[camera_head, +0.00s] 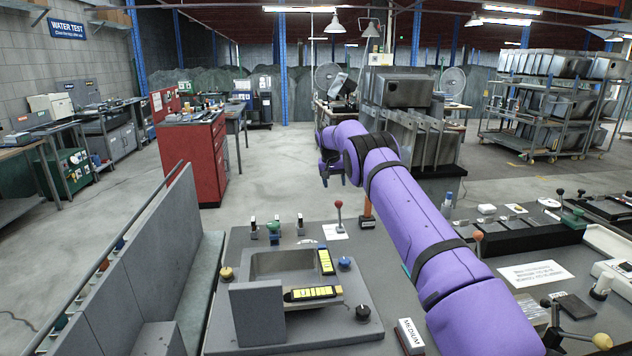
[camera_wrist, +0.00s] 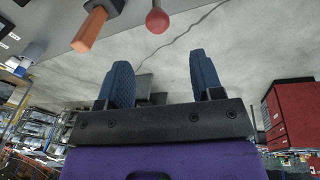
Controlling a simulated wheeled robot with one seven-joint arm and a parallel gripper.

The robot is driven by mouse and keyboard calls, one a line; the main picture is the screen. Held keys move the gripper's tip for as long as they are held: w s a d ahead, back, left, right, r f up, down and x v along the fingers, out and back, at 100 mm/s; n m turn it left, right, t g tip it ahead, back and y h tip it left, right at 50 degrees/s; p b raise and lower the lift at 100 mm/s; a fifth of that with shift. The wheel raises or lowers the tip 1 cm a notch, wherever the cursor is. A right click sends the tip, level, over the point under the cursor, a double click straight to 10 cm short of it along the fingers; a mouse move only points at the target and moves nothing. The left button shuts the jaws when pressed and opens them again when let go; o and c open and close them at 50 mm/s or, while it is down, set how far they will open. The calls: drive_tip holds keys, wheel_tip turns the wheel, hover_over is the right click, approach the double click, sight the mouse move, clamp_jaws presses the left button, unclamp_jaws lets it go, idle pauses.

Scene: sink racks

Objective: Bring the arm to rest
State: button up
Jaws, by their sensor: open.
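My purple arm reaches from the lower right up to the middle in the head view. My gripper (camera_head: 326,172) is at its far end, raised above the far edge of the grey workbench. In the wrist view my gripper (camera_wrist: 164,82) shows two blue ridged fingers set well apart, with nothing between them. It is open and empty, touching nothing that I can see.
A red-knobbed lever (camera_head: 339,208) and an orange-handled tool (camera_head: 367,212) stand on the bench below my gripper. A grey sink fixture (camera_head: 277,315) is nearer. A red cabinet (camera_head: 190,160) and steel sinks on racks (camera_head: 560,105) stand beyond, with open floor between.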

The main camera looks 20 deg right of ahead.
drive_tip(key=s+a+r+n+t, duration=0.1)
drive_tip(key=s+a+r, duration=0.3)
drive_tip(key=r, duration=0.5)
drive_tip(key=s+a+r+y, duration=0.1)
drive_tip(key=s+a+r, duration=0.1)
drive_tip(key=s+r, duration=0.55)
drive_tip(key=s+a+r+n+t, duration=0.1)
drive_tip(key=s+a+r, duration=0.3)
drive_tip(key=r, duration=0.6)
drive_tip(key=s+a+r+n+t, duration=0.1)
drive_tip(key=s+a+r, duration=0.25)
drive_tip(key=s, duration=0.55)
drive_tip(key=s+a+r, duration=0.2)
drive_tip(key=s+r, duration=0.2)
drive_tip(key=s, duration=0.6)
drive_tip(key=s+a+f+n, duration=0.1)
drive_tip(key=s+a+f, duration=0.1)
drive_tip(key=s, duration=0.8)
drive_tip(key=s+a+f+t+y, duration=0.1)
drive_tip(key=s+f, duration=0.3)
drive_tip(key=s, duration=0.6)
drive_tip(key=s+a+f+n, duration=0.1)
drive_tip(key=s+a+f, duration=0.2)
drive_tip(key=s, duration=0.7)
drive_tip(key=shift+a+n+t, duration=0.15)
drive_tip(key=shift+n+t, duration=0.15)
